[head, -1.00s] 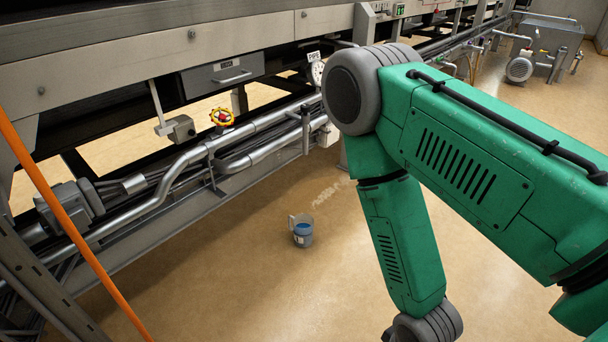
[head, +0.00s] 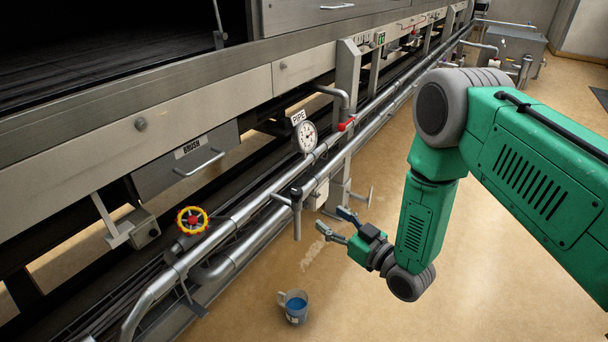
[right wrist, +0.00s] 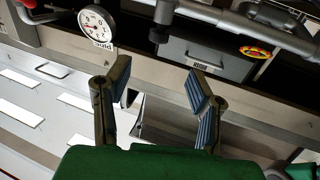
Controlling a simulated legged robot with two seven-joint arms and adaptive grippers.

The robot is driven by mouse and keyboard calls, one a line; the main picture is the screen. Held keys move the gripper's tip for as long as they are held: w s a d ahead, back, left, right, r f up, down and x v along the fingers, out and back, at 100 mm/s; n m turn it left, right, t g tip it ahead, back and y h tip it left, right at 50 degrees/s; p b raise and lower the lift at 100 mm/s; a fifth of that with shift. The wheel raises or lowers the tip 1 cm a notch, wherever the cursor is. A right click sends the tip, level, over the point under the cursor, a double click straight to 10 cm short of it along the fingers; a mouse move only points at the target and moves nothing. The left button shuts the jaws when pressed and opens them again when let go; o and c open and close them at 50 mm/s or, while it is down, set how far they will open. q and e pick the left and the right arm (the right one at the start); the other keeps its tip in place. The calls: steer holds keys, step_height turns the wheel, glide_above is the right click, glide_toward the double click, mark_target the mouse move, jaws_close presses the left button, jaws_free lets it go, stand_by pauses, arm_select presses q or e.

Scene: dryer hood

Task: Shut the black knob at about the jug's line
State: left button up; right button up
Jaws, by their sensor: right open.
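A black knob (head: 296,193) sits on the pipe run, with a grey bar hanging below it, roughly above and in line with the jug. The grey jug (head: 294,306) with blue inside stands on the floor below. My right gripper (head: 335,221) is open and empty, to the right of the knob and apart from it. In the right wrist view its spread fingers (right wrist: 157,76) have nothing between them. A dark-ended upright part that looks like the knob (right wrist: 160,30) is beyond the fingers near the top. My left gripper is not in view.
A yellow-red handwheel (head: 191,220) is to the left along the pipes (head: 240,215). A dial gauge (head: 307,138) with a PIPE label and a red-ended fitting (head: 346,125) are above and right. A BRUSH drawer (head: 186,160) overhangs.

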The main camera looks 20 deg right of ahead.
mark_target(301, 196)
steer(key=b+x, duration=0.4)
steer(key=x, duration=0.9)
steer(key=shift+w, duration=0.2)
jaws_close()
